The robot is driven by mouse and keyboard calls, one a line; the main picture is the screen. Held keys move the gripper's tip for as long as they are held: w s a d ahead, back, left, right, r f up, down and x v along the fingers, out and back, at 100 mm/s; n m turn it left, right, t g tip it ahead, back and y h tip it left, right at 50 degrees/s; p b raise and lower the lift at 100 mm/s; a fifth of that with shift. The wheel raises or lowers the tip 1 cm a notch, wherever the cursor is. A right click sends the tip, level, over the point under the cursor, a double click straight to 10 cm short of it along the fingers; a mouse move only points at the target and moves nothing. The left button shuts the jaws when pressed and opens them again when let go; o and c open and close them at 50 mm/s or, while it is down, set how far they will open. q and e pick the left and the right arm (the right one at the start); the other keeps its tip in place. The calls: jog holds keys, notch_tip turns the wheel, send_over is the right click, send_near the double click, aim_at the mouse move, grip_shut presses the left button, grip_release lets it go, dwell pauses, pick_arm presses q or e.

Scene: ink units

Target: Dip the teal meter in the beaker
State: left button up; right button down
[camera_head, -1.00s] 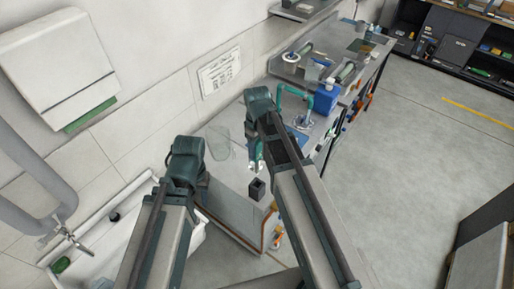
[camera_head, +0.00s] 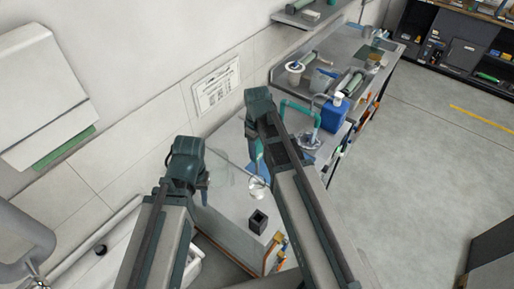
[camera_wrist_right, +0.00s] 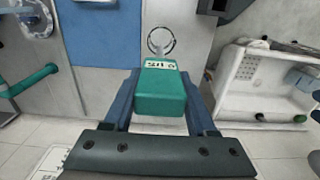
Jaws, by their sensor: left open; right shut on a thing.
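The teal meter (camera_wrist_right: 160,90) is clasped between the two blue fingers of my right gripper (camera_wrist_right: 160,100) in the right wrist view. My right gripper (camera_head: 256,160) hangs over the bench in the head view, where the meter is mostly hidden. The clear round beaker (camera_head: 257,188) stands just below it. In the wrist view, the beaker's rim (camera_wrist_right: 174,41) shows just past the meter's far end. I cannot tell whether the meter's tip is inside it. My left gripper (camera_head: 204,192) is open beside the bench's left side, apart from both; its fingers are hard to make out.
A black square holder (camera_head: 258,221) stands on the bench in front of the beaker. A blue bottle (camera_head: 334,113) and a teal stand (camera_head: 300,107) are to the right. A white tray (camera_wrist_right: 272,80) shows at the right in the wrist view. The wall closes the left.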

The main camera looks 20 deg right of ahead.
aim_at(257, 170)
jog(key=shift+s, duration=0.25)
jog(key=shift+w+f+b, duration=0.1)
jog(key=shift+f+b, duration=0.65)
notch_tip(257, 170, down, 11)
jog(key=b, duration=1.1)
jog(key=shift+f, duration=0.1)
dwell(0.6)
notch_tip(257, 170, up, 12)
jog(key=p, duration=1.1)
jog(key=shift+p, duration=0.35)
jog(key=shift+f, duration=0.1)
